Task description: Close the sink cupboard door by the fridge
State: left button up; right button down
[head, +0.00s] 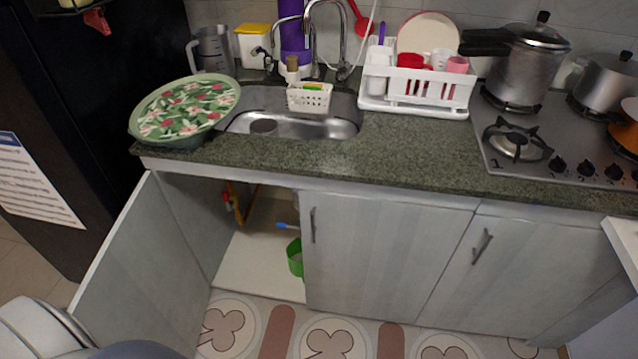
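The sink cupboard door by the fridge (128,268) stands wide open. It swings out toward me from the left end of the counter, beside the black fridge (60,130). The open cupboard (255,255) shows its pale floor, a green container (295,257), a blue-tipped item and some yellow and red piping. A rounded white and grey part of my own body shows at the bottom left, in front of the door's lower edge. Neither gripper's fingers can be seen.
The neighbouring cupboard doors (385,262) are shut. On the granite counter (400,145) are a floral tray (185,108) at the left edge, the sink (320,125), a dish rack (415,92) and a stove (550,150) with pots. A patterned mat (325,335) covers the floor in front.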

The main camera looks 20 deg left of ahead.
aim_at(146, 281)
jog(key=k+j, duration=0.35)
jog(key=j, duration=0.2)
jog(key=k+j, duration=0.75)
jog(key=j, duration=0.3)
jog(key=i+j, duration=0.1)
jog(key=j, duration=0.35)
jog(key=i+j, duration=0.1)
jog(key=j, duration=0.35)
jog(key=i+j, duration=0.1)
jog(key=j, duration=0.3)
jog(key=i+j, duration=0.1)
jog(key=j, duration=0.35)
jog(key=k+j, duration=0.1)
jog(key=j, duration=0.2)
jog(key=k+j+z, duration=0.15)
jog(key=j, duration=0.15)
